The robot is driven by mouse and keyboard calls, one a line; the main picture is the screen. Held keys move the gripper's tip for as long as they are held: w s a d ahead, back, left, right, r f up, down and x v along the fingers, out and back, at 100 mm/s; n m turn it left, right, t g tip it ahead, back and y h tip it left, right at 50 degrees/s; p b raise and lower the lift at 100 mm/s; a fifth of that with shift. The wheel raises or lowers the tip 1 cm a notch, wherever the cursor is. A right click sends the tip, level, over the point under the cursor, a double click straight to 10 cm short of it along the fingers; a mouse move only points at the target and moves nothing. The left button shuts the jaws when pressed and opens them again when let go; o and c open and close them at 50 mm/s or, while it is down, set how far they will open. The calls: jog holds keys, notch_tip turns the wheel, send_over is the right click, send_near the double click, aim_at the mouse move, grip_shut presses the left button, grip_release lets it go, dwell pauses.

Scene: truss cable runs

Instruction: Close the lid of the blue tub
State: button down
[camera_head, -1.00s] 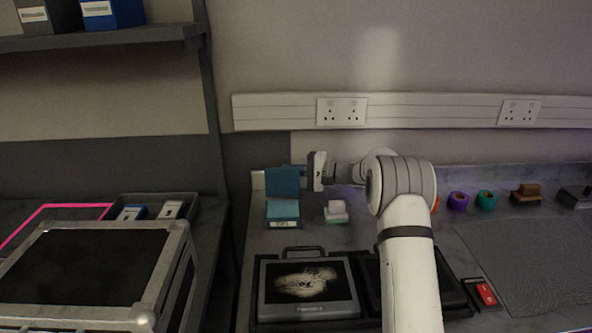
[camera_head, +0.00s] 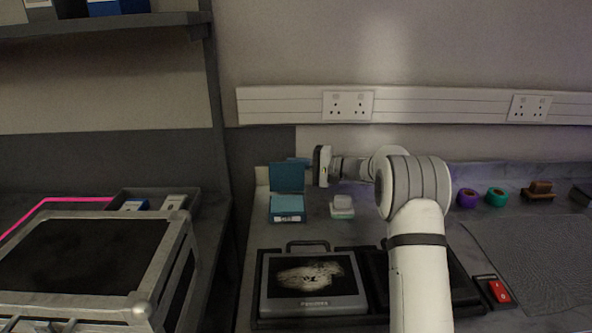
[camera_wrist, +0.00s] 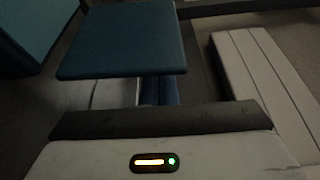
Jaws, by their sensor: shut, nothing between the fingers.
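The blue tub (camera_head: 287,215) stands at the back left of the bench with a pale label on its front. Its lid (camera_head: 287,178) is open and stands up from the rear edge. My gripper (camera_head: 298,161) is shut and empty, its blue fingers pointing left at the lid's top edge, partly behind it. In the wrist view the shut fingers (camera_wrist: 122,40) fill the upper middle, and a teal panel, likely the lid (camera_wrist: 28,32), shows at the upper left. I cannot tell whether the fingers touch the lid.
A small white container (camera_head: 342,204) stands right of the tub. A tablet-like screen (camera_head: 314,284) lies in front in a black tray. A socket rail (camera_head: 430,104) runs along the wall behind. A framed black box (camera_head: 85,255) stands left.

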aim_at(297, 167)
jog(key=n+b, duration=0.1)
jog(key=b, duration=0.1)
jog(key=s+b, duration=0.1)
jog(key=b, duration=0.2)
jog(key=shift+s+f+n+y, duration=0.2)
jog(key=shift+n+y, duration=0.1)
jog(key=shift+n, duration=0.1)
jog(key=s+n+b, duration=0.1)
jog(key=b, duration=0.2)
jog(key=s+r+n+y+b, duration=0.1)
jog(key=n+b, duration=0.1)
jog(key=b, duration=0.1)
jog(key=shift+b, duration=0.35)
jog(key=s+b, duration=0.1)
jog(key=b, duration=0.1)
jog(key=s+b, duration=0.1)
jog(key=shift+s+r+b, duration=0.15)
jog(key=shift+r+b, duration=0.15)
jog(key=shift+b, duration=0.1)
jog(key=shift+s+b, duration=1)
jog(key=shift+b, duration=0.2)
